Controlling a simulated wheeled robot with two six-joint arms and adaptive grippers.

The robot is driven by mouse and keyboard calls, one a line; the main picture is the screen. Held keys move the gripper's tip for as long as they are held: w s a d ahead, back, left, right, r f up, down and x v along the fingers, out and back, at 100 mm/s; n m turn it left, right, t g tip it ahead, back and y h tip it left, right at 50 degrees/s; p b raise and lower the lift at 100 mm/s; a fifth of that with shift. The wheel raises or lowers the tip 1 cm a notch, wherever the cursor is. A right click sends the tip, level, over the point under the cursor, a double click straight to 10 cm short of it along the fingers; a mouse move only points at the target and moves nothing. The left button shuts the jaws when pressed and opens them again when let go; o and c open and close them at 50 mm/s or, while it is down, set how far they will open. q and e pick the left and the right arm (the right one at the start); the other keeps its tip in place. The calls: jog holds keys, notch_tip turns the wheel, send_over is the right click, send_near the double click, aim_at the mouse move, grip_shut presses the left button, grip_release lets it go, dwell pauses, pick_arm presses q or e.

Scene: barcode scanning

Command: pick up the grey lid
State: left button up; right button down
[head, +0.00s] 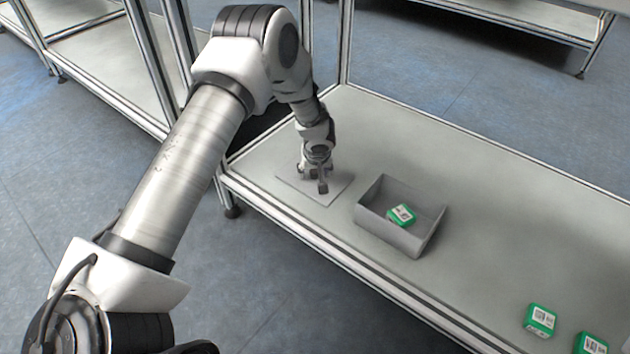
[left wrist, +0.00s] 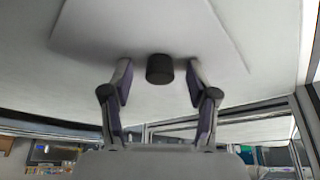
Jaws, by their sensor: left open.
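The grey lid (head: 329,196) is a thin flat plate lying on the shelf, left of the grey box. In the left wrist view the lid (left wrist: 140,25) fills the upper middle, with a dark round knob (left wrist: 159,69) on it. My left gripper (head: 317,184) is over the lid, pointing down, and hides the knob in the head view. In the left wrist view its two fingers (left wrist: 160,80) are apart, one on each side of the knob, with gaps between. My right gripper is not in view.
An open grey box (head: 428,234) stands right of the lid, with a green-and-white box (head: 401,215) inside. Two more green boxes, one (head: 540,319) and another (head: 591,344), lie at the lower right. The shelf (head: 490,200) is otherwise clear, and its metal posts rise near my left arm.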

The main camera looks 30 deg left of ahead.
pick_arm(q)
jog(key=shift+r, duration=0.15)
jog(key=shift+c, duration=0.3)
grip_shut()
